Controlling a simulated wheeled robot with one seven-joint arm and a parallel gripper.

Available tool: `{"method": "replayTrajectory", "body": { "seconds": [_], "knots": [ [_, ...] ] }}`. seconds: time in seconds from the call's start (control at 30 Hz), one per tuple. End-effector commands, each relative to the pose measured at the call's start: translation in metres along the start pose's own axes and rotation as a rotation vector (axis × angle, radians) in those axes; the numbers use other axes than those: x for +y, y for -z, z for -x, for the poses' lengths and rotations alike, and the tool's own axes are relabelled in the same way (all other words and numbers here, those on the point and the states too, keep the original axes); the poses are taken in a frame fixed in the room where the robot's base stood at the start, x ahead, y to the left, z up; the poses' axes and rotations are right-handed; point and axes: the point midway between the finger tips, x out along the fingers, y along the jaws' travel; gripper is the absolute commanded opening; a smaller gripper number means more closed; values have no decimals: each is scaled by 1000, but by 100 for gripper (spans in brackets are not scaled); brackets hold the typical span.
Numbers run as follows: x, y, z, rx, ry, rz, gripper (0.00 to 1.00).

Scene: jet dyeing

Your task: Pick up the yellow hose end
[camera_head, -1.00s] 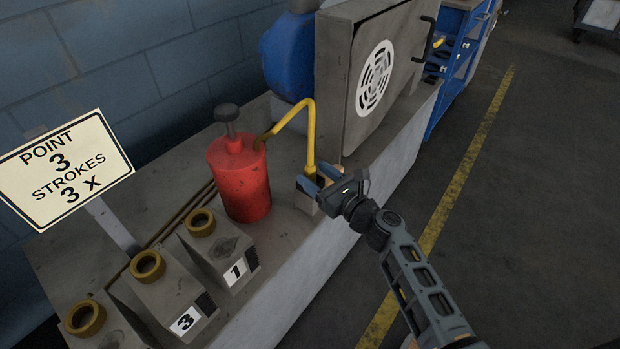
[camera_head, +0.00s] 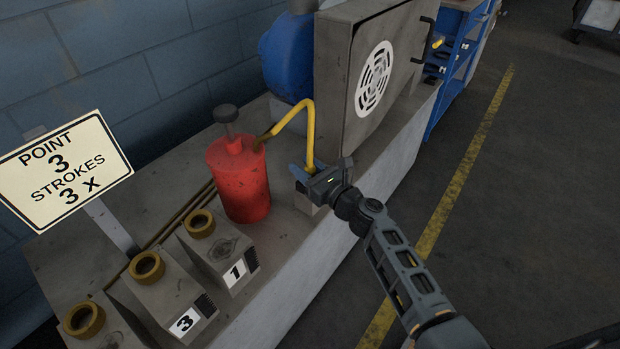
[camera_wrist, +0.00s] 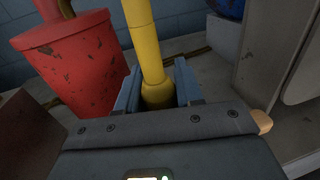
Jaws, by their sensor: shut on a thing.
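The yellow hose (camera_head: 309,128) arches from the top of the red pump can (camera_head: 238,178) and hangs down on its right side. My gripper (camera_head: 304,178) is at the hose's lower end, just above a small block on the ledge. In the wrist view the yellow hose (camera_wrist: 145,42) runs down between the two blue fingers of my gripper (camera_wrist: 158,92), which are shut on its end. The very tip of the hose is hidden behind the gripper body. The red can (camera_wrist: 75,60) stands to the left in the wrist view.
Grey blocks with brass rings, marked 1 (camera_head: 222,250) and 3 (camera_head: 165,290), stand at the front left. A sign (camera_head: 65,170) stands beside them. A grey cabinet with a round vent (camera_head: 375,78) is behind the hose. The floor to the right is open.

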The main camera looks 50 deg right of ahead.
Motion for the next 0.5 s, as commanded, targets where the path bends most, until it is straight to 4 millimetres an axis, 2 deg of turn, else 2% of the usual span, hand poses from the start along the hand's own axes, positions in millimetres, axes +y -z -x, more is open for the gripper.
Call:
{"method": "replayTrajectory", "body": {
  "seconds": [0.03,0.23,0.5],
  "knots": [
    [0,0,0,0,0,0,19],
    [0,0,0,0,0,0,0],
    [0,-2,0,-1,0,0,0]
  ]
}}
